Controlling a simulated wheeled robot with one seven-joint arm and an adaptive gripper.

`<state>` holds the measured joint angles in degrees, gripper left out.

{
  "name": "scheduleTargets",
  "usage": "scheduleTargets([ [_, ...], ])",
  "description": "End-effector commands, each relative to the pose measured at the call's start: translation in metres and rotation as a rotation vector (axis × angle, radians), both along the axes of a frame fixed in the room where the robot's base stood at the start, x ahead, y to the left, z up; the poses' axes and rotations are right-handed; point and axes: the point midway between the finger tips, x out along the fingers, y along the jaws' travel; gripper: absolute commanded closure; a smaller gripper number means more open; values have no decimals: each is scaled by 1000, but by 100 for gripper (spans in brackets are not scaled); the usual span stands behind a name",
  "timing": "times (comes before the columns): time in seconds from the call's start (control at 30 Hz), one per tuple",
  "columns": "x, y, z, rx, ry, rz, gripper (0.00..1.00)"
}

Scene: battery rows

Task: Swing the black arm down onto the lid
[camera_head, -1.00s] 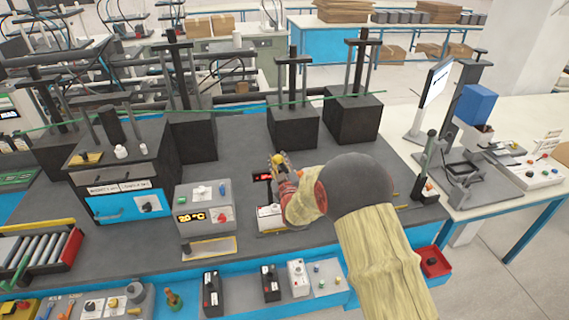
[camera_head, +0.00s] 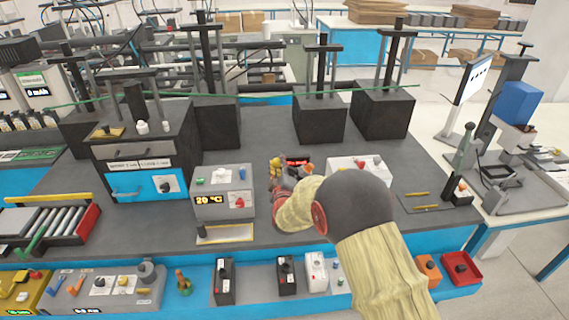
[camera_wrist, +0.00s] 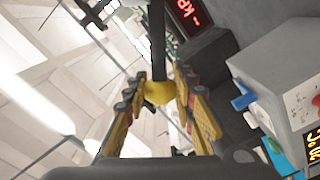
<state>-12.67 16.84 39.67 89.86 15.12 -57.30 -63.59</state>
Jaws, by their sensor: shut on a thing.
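My gripper (camera_wrist: 158,110) is shut on a round yellow knob (camera_wrist: 158,92) at the end of the black arm (camera_wrist: 156,40). In the wrist view the knob sits between the yellow fingers, and the black arm runs up from it to the top edge. In the head view my gripper (camera_head: 277,168) is over the middle of the grey bench, right of the 20 °C box, with the yellow knob (camera_head: 277,160) showing. The black arm's pivot is not clear in either view. I cannot pick out the lid; my own arm covers part of that area.
The grey box with the 20 °C display (camera_head: 222,191) stands close left of my gripper. A small red display (camera_head: 297,162) is just right of it. A white box with knobs (camera_head: 357,168) is further right. Black block stands (camera_head: 318,118) are behind on the grey bench (camera_head: 265,140).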

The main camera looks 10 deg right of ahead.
Motion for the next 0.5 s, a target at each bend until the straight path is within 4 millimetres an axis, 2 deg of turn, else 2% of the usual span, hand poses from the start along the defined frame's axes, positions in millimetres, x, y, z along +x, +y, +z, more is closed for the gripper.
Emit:
scheduleTargets([
  [0.03, 0, 5, -9, -22, 1, 2, 100],
  [0.5, 0, 29, -58, -258, 1, 3, 100],
])
